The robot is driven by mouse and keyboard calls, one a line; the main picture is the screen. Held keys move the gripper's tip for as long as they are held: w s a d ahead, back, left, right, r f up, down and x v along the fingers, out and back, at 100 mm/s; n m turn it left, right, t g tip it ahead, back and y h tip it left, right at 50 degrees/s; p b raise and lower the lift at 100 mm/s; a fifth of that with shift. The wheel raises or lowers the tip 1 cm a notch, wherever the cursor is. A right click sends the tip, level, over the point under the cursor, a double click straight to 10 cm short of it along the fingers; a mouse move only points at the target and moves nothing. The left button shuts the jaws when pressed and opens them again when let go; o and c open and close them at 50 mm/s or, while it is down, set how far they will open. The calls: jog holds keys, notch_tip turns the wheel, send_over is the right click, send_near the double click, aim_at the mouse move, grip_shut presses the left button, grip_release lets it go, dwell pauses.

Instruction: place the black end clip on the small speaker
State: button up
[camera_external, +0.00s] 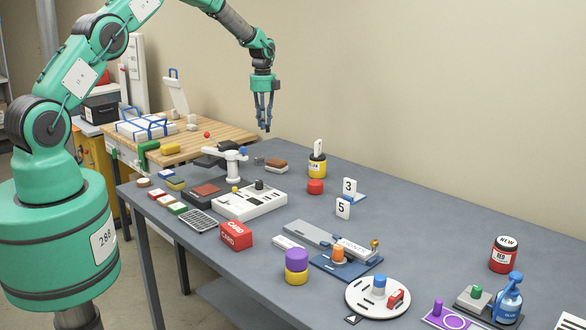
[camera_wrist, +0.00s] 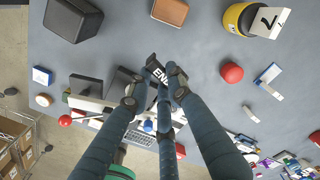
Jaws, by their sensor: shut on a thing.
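The black end clip (camera_wrist: 155,68), with white letters "END" on it, is between the fingertips of my gripper (camera_wrist: 163,82) in the wrist view. My gripper is shut on it and holds it above the grey table. In the outside view my gripper (camera_external: 267,126) hangs fingers-down over the far part of the table; the clip is too small there to make out clearly. A dark box that looks like the small speaker (camera_wrist: 73,18) stands at the upper left of the wrist view, apart from the clip. My fingers hide part of the clip.
A brown-topped block (camera_external: 276,164), a yellow jar (camera_external: 317,166) and a red round thing (camera_external: 315,186) stand nearby. Cards numbered 3 (camera_external: 349,187) and 5 (camera_external: 343,207) stand farther right. Bare table lies between the speaker and clip.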

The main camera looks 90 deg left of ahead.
jog(key=s+a+n, duration=0.1)
jog(key=s+a, duration=0.4)
jog(key=s, duration=0.3)
jog(key=s+a+r+n+p, duration=0.1)
jog(key=s+a+n, duration=0.1)
jog(key=s+a, duration=0.4)
jog(key=s, duration=0.3)
jog(key=shift+r, duration=0.3)
jog(key=shift+s, duration=0.1)
jog(key=p, duration=0.1)
send_over(226, 143)
jog(key=shift+a+f, duration=0.1)
jog(key=shift+f, duration=3.05)
jog(key=shift+f, duration=0.1)
jog(key=shift+f, duration=1.75)
jog(key=shift+f, duration=0.15)
jog(key=o, duration=0.8)
